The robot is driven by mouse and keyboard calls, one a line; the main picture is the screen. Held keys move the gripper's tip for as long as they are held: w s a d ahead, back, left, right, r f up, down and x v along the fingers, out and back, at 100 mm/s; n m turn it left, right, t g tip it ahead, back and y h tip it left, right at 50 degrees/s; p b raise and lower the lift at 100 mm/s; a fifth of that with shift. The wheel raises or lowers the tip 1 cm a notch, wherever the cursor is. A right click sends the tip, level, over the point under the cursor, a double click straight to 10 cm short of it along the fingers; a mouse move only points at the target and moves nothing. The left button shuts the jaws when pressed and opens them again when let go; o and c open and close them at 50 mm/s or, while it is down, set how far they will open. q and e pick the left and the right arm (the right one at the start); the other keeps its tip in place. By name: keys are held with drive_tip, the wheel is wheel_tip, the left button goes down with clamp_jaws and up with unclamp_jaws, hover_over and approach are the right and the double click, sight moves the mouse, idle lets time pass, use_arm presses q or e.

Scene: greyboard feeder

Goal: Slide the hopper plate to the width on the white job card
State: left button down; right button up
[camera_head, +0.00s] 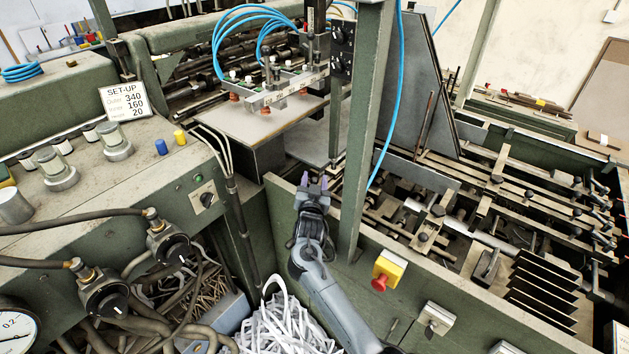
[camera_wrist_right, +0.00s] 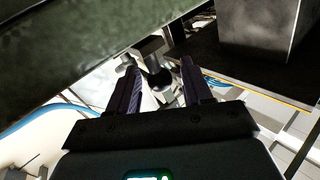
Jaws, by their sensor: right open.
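The white job card (camera_head: 124,101) stands on the green console at the left and reads SET-UP with 340, 160 and 20; its small row labels are hard to read. A tall grey plate (camera_head: 412,85) stands upright behind the green post; I cannot tell for certain that it is the hopper plate. My right gripper (camera_head: 313,183) is open and empty at the green frame wall, left of the post. In the right wrist view, a dark round knob on a metal block (camera_wrist_right: 160,80) shows between and beyond the open fingers (camera_wrist_right: 158,64). My left gripper is out of view.
The green post (camera_head: 366,130) rises close to the right of my gripper. A suction-cup bar (camera_head: 287,91) with blue hoses hangs over a pale board (camera_head: 240,127). A yellow box with a red button (camera_head: 388,268) sits on the frame wall. Paper strips (camera_head: 280,325) fill a bin below.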

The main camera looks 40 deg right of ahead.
drive_tip(key=v, duration=1)
drive_tip(key=shift+s+a+p, duration=0.15)
drive_tip(key=shift+s+p, duration=0.05)
drive_tip(key=shift+p, duration=0.2)
